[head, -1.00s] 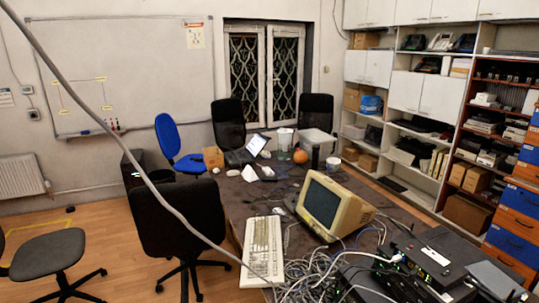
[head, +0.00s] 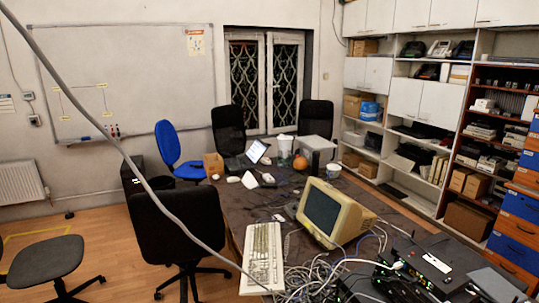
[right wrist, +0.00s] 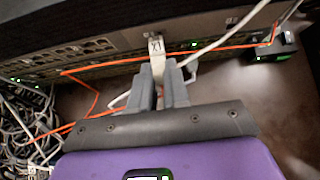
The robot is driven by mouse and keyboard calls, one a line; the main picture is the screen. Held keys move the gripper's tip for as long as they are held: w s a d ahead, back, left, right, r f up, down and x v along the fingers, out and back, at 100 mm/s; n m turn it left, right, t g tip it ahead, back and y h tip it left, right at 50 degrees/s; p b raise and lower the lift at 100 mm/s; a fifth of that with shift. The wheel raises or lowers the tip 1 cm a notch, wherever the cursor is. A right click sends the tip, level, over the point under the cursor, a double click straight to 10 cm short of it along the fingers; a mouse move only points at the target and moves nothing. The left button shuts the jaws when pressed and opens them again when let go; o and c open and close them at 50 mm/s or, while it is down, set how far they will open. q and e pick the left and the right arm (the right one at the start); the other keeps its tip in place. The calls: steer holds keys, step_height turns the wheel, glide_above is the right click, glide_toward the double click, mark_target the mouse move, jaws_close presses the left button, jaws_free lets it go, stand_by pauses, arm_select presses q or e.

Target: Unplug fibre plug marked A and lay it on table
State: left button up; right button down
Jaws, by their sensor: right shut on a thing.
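In the right wrist view my right gripper (right wrist: 165,88) is shut on a small white plug (right wrist: 156,46) at the front of a dark rack unit (right wrist: 110,52). The plug carries a light label with dark characters that I cannot read for sure. Its far end meets the unit's face, and I cannot tell whether it is seated. Orange fibre leads (right wrist: 95,68) run past it on both sides, and a pale lead passes close to the fingertips. The dark table (head: 228,197) shows in the head view. My left gripper is in neither current view.
In the head view, a beige monitor (head: 330,212) and keyboard (head: 263,258) stand on the table. Tangled cables (head: 310,278) and black network boxes (head: 435,262) crowd the near right. The wrist view shows a small box with green lights (right wrist: 283,45).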

steer(key=shift+s+a, duration=0.1)
steer(key=shift+a, duration=0.15)
steer(key=shift+s+a, duration=0.35)
steer(key=shift+a, duration=0.45)
steer(key=shift+s+a, duration=0.3)
steer(key=shift+a, duration=0.5)
steer(key=s+a+r+n+t+y, duration=0.1)
steer(key=a+r+n+t+y, duration=0.2)
steer(key=r, duration=0.6)
steer(key=s+a+r+n+t+y, duration=0.1)
steer(key=a+r+n+t+y, duration=0.1)
steer(key=a+r+n, duration=0.5)
steer(key=shift+s+a+r+t+y, duration=0.15)
steer(key=shift+a+r+t+y, duration=0.35)
steer(key=shift+r, duration=1)
steer(key=shift+d, duration=0.1)
